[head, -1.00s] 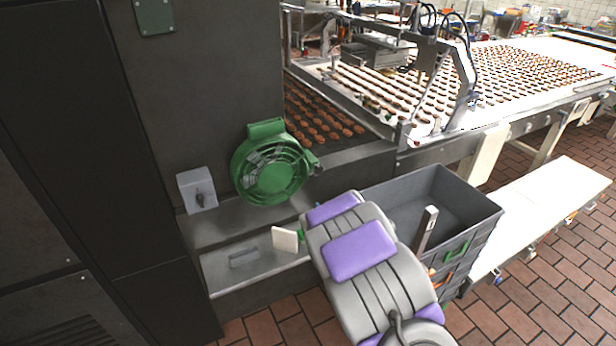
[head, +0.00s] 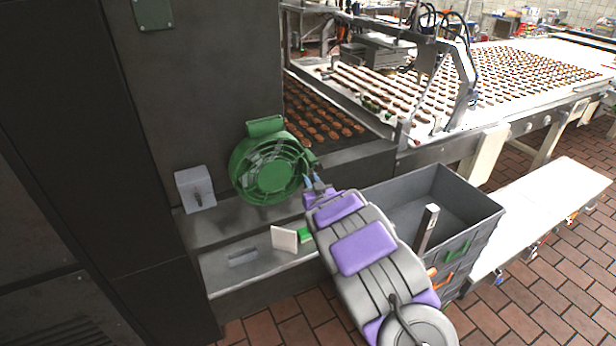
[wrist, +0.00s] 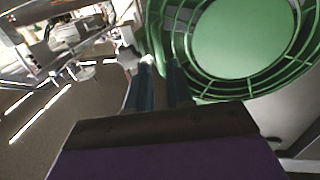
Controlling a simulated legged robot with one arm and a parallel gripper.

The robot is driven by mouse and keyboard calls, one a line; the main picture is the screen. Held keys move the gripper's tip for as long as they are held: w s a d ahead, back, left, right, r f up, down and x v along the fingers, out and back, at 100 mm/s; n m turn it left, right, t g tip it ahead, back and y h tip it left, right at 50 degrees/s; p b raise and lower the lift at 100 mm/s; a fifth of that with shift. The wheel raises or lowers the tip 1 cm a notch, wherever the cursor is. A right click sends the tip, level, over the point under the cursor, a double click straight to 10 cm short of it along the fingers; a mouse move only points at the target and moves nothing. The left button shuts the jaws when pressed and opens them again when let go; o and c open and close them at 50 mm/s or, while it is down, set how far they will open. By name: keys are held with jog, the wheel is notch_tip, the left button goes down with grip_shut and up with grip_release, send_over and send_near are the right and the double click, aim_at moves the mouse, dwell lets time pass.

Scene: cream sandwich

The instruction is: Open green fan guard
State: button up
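The green fan guard (head: 275,177) is a round, ribbed cage with a solid centre disc, on the dark machine wall beside the belt. It looks closed over its housing. In the wrist view the guard (wrist: 242,38) fills the upper right. My gripper (head: 312,182) is at the guard's right edge. In the wrist view, its two blue-grey fingers (wrist: 160,68) are apart, with the guard's left rim close to their tips. Whether the rim or a tab lies between the tips, or touches them, I cannot tell.
A grey box (head: 195,189) is left of the fan. A metal ledge (head: 240,275) below holds a white block (head: 284,239) and a green piece (head: 305,236). Grey crates (head: 480,205) stand right of my arm. A conveyor (head: 520,75) with brown biscuits runs behind.

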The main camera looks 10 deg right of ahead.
jog(key=shift+w+a, duration=0.2)
jog(key=shift+w, duration=1.7)
jog(key=shift+c, duration=0.3)
grip_shut()
